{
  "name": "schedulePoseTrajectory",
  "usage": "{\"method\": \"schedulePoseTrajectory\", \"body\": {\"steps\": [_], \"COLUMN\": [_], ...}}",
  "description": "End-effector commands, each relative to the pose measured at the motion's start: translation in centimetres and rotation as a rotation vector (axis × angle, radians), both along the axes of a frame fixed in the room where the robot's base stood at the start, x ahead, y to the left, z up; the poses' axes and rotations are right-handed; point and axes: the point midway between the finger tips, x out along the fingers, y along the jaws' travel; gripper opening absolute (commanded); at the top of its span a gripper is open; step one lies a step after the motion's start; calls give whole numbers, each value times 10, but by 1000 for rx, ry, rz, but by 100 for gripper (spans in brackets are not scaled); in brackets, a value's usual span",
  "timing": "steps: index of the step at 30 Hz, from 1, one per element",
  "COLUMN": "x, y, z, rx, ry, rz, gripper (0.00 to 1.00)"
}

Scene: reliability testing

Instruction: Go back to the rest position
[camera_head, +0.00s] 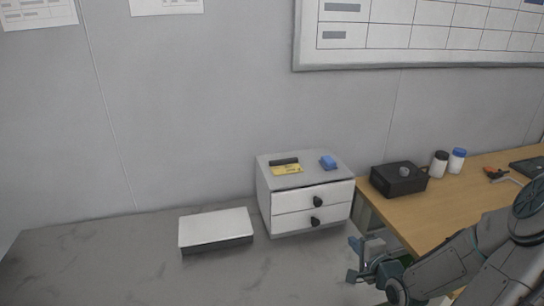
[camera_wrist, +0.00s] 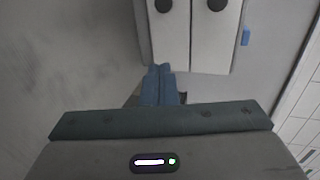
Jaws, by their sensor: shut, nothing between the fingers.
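My gripper (camera_head: 357,259) is at the lower right in the head view, in front of and to the right of the white drawer unit (camera_head: 286,204). In the wrist view its two blue fingers (camera_wrist: 158,84) are together with nothing between them. They point toward the drawer unit (camera_wrist: 190,45), whose two dark knobs show at the top of that view. Both drawers look closed. My arm comes in from the right, over part of the wooden table.
A white flat box (camera_head: 215,227) lies on the grey table (camera_head: 110,265). A black box (camera_head: 398,180) and two bottles stand on the wooden table (camera_head: 425,215). The grey table's left is clear.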

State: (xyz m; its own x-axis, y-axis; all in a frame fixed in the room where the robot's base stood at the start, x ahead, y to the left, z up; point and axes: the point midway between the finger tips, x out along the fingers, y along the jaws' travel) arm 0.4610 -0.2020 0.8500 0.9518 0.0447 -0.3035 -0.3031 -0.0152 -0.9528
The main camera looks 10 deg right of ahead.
Motion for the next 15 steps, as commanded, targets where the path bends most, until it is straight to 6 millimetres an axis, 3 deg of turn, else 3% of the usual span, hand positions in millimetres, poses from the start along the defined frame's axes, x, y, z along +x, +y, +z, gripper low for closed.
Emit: {"method": "schedulePoseTrajectory", "body": {"steps": [5,10,15], "x": [3,2,-7], "y": [9,24,38], "z": [-3,-5,9], "rx": [-113,-373,-628], "ry": [92,299,489], "rz": [41,135,240], "gripper": [0,0,0]}}
